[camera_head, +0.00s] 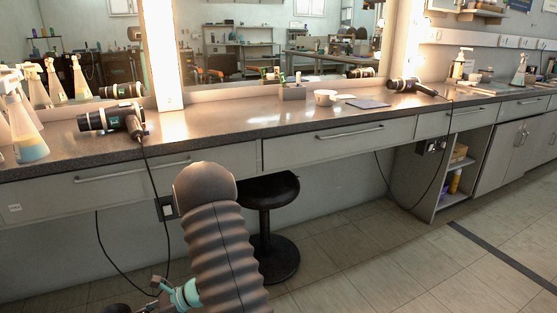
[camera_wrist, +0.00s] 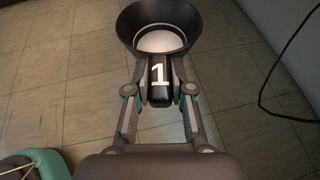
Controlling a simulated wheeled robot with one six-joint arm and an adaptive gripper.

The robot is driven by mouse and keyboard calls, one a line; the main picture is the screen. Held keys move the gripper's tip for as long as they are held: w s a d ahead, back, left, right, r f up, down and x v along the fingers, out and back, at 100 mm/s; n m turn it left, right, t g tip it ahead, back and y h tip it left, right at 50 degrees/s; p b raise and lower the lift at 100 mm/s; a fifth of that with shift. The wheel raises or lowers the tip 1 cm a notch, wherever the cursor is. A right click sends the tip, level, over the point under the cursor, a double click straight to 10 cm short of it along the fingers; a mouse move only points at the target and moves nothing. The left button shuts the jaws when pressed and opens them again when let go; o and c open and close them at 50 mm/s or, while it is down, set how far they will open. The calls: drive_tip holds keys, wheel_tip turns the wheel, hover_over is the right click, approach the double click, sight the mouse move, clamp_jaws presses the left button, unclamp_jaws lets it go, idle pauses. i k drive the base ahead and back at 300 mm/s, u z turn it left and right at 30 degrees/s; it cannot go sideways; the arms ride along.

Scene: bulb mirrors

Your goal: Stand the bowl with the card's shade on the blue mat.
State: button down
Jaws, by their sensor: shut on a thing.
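In the wrist view my gripper (camera_wrist: 160,82) is shut on the black handle, marked with a white 1, of a dark bowl (camera_wrist: 133,28). The bowl's mouth faces the camera, showing a pale round bottom. The bowl is held above the tiled floor, away from the counter. In the head view a flat grey-blue mat (camera_head: 368,103) lies on the counter, right of the middle. A pale bowl (camera_head: 324,98) stands just left of the mat. I cannot make out the card for certain.
The long counter (camera_head: 230,125) runs under mirrors. A hairdryer (camera_head: 112,119) lies at left beside spray bottles (camera_head: 22,120), another (camera_head: 412,86) right of the mat. A small holder (camera_head: 292,92) stands left of the pale bowl. A black stool (camera_head: 268,192) stands below; cords hang down.

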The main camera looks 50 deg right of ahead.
sight(370, 106)
drive_tip(key=u, duration=0.25)
drive_tip(key=i, duration=0.45)
drive_tip(key=z, duration=1.45)
